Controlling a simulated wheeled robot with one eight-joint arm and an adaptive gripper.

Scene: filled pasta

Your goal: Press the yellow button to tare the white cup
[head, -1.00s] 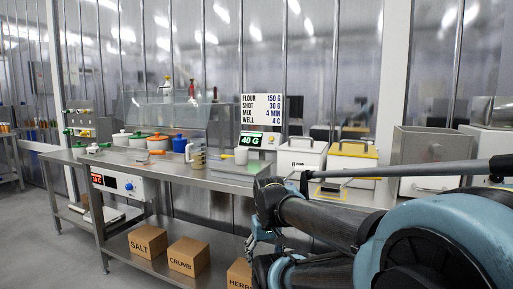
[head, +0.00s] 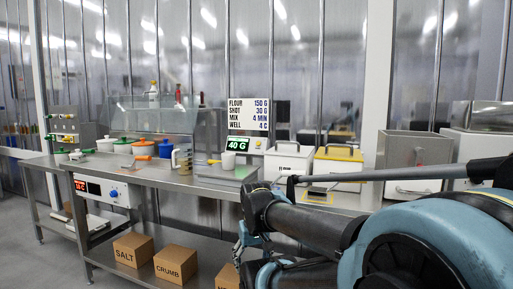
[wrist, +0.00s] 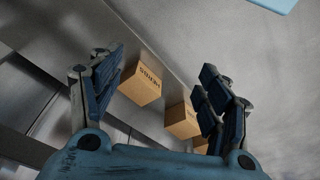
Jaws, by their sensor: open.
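Behind the cup, the scale's display (head: 237,144) reads 40 G in green. A small yellow button (head: 257,144) shows on the panel right of the display. My gripper (head: 243,245) is low in front of the counter, partly hidden by my arm, well below and apart from the button. In the wrist view my gripper (wrist: 158,75) is open and empty, its two dark blue fingers spread.
White bins (head: 288,160) stand to the right. Cardboard boxes (head: 175,264) sit on the lower shelf; they also show between the fingers in the wrist view (wrist: 140,86).

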